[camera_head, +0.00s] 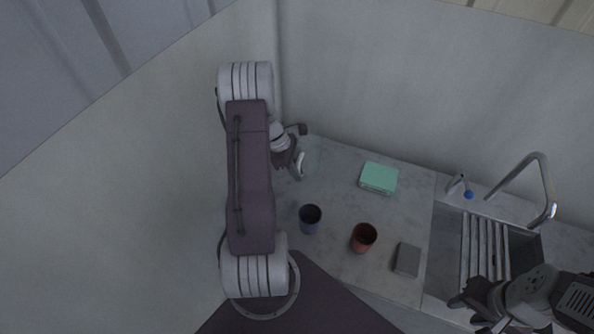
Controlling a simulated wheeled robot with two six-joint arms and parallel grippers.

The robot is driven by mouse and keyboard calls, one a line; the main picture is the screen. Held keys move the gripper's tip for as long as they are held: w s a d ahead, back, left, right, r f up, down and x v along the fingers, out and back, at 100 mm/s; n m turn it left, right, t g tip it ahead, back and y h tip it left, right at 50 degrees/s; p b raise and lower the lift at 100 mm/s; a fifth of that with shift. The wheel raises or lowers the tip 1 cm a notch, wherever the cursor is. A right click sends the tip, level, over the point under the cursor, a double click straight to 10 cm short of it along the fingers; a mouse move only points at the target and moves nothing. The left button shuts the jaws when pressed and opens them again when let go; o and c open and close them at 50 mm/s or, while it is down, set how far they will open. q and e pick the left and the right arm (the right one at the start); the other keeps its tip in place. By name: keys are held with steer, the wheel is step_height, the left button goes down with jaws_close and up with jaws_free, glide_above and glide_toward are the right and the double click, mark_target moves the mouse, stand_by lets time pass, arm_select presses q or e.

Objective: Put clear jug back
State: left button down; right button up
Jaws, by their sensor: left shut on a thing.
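The clear jug (311,156) is a pale see-through vessel at the back left of the counter, close to the wall corner. My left gripper (299,146) is shut on it at its left side. The arm hides part of the jug and the counter's left edge. I cannot tell whether the jug touches the counter. My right gripper (468,308) is at the lower right, in front of the sink, away from the jug. Its fingertips are dark and small, and I cannot tell whether they are apart.
A blue cup (310,218), a red cup (363,237) and a grey block (407,259) stand along the front of the marble counter (340,190). A green box (379,177) is at the back. The sink (446,240) with a rack and curved faucet (546,185) is right.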

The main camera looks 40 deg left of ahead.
arm_select(q)
steer(key=shift+s+d, duration=0.1)
steer(key=shift+d, duration=0.05)
steer(key=c, duration=1.4)
jaws_free()
steer(key=v, duration=1.2)
steer(key=s+d+f+m+y, duration=0.1)
steer(key=s+d+m, duration=0.3)
steer(key=d+m, duration=0.7)
steer(key=s+d+f+m+y, duration=0.1)
steer(key=s+d+m+y, duration=0.1)
steer(key=d+m, duration=1)
steer(key=shift+s+d+f+g+y, duration=0.2)
steer(key=shift+s+f+g+y, duration=0.15)
steer(key=shift+s, duration=0.55)
